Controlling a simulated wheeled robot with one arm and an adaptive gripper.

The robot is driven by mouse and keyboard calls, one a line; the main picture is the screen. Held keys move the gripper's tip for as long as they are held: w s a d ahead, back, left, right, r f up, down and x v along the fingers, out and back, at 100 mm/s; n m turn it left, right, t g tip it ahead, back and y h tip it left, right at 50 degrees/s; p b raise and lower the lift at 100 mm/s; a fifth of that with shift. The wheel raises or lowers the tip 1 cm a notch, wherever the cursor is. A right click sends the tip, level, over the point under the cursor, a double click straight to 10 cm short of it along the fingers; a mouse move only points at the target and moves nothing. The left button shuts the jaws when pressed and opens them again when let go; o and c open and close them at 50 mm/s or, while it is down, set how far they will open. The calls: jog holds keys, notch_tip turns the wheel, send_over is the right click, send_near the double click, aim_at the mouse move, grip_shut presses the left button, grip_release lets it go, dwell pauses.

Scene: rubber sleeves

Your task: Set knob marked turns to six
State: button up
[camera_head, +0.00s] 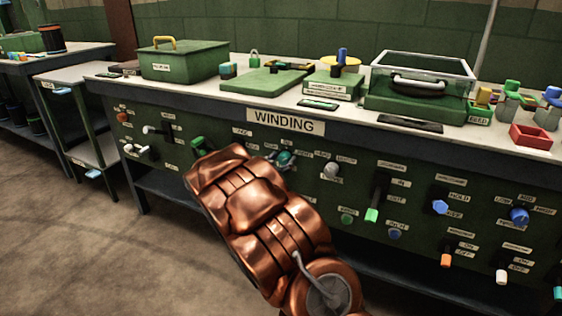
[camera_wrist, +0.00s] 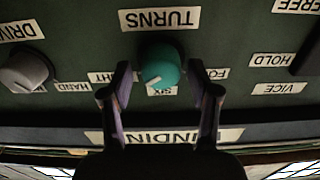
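The teal turns knob (camera_wrist: 162,66) sits under the TURNS label (camera_wrist: 160,19) in the upside-down wrist view. Its white mark points down and slightly left, near the partly hidden SIX label (camera_wrist: 160,90). The EIGHT and FOUR labels at its sides are partly covered by my fingers. My gripper (camera_wrist: 160,76) is open, one finger on each side of the knob, with small gaps showing. In the head view the teal knob (camera_head: 285,157) shows just past my copper-coloured arm, and my fingers cannot be made out.
A grey knob (camera_wrist: 25,72) is on the left in the wrist view, and a dark handle (camera_wrist: 308,52) is on the right. The WINDING sign (camera_head: 286,122) is above the knob on the bench front. Several other controls fill the panel.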

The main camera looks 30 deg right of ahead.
jog(key=c, duration=0.8)
jog(key=shift+a, duration=0.25)
jog(key=shift+c, duration=0.7)
jog(key=shift+d, duration=0.2)
jog(key=shift+r+p, duration=0.15)
jog(key=shift+p, duration=0.3)
